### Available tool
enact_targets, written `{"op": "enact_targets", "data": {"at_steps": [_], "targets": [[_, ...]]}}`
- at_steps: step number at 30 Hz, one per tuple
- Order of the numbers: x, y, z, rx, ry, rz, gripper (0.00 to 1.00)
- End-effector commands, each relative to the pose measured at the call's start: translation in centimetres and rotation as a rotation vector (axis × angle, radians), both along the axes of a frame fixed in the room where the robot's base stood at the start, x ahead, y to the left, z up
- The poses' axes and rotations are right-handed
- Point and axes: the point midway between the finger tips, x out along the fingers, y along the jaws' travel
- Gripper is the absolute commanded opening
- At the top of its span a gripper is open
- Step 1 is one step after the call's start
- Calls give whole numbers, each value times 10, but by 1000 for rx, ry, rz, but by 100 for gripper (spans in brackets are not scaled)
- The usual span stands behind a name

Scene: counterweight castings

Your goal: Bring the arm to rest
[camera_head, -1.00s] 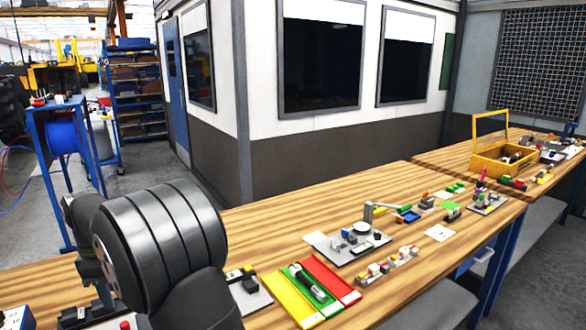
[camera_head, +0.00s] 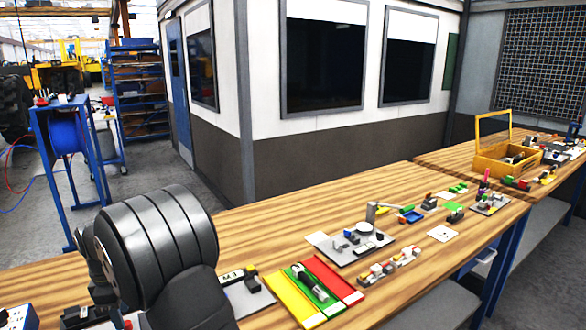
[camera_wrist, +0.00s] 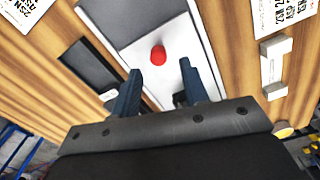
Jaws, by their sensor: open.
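My gripper (camera_wrist: 160,93) is open and empty in the wrist view, its two dark fingers apart. Beyond the fingers, on the wooden bench, lies a pale panel with a round red button (camera_wrist: 158,55). I cannot tell how high above it the fingers are. In the head view my dark, ribbed arm fills the lower left and the gripper itself does not show.
The long wooden bench (camera_head: 300,232) carries a yellow, green and red mat (camera_head: 280,299) with a dark tool on the green part. A grey plate (camera_head: 350,243) with small parts, a yellow open box (camera_head: 487,160) and other small items stand farther right.

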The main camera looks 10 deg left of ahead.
Motion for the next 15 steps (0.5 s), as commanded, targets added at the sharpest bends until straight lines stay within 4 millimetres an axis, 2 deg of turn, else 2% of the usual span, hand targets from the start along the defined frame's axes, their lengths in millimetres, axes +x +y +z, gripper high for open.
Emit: {"op": "enact_targets", "data": {"at_steps": [1, 6, 15], "targets": [[0, -1, -12, -5, 3, 0, 41], [3, -4, -42, -3, 1, -3, 41], [48, -48, -38, 0, 0, -5, 41]]}}
